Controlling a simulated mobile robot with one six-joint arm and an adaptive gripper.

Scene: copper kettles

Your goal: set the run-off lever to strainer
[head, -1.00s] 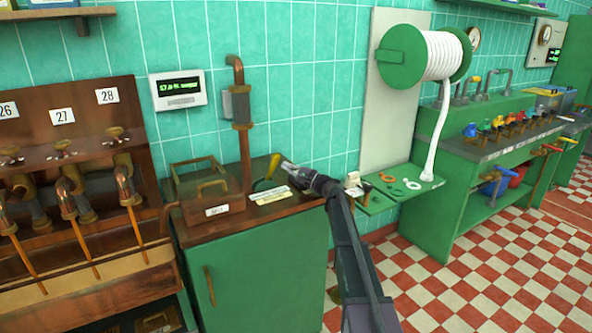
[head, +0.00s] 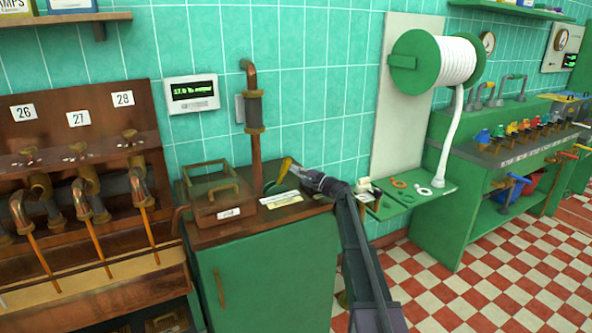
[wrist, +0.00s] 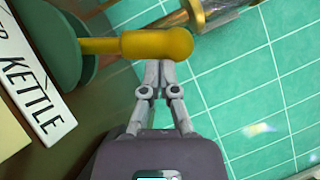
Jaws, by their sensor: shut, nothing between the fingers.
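The run-off lever has a yellow handle (head: 286,165) and a dark green round base, and stands on the brown top of a green cabinet. In the wrist view its yellow knob (wrist: 157,44) lies right at my fingertips, and the green base (wrist: 75,52) is at upper left. My gripper (head: 301,173) is shut and empty, just right of the handle in the head view. In the wrist view its fingertips (wrist: 160,66) meet the knob's edge; I cannot tell whether they touch. A white label reading "KETTLE" (wrist: 38,85) lies beside the base. The lettering on the cards (head: 279,199) is unreadable in the head view.
A brown handled box (head: 218,197) and an upright copper pipe (head: 255,140) stand left of the lever. The tiled wall (head: 300,120) is close behind. A green shelf (head: 410,196) with small parts is to the right. Copper taps numbered 26 to 28 are at left.

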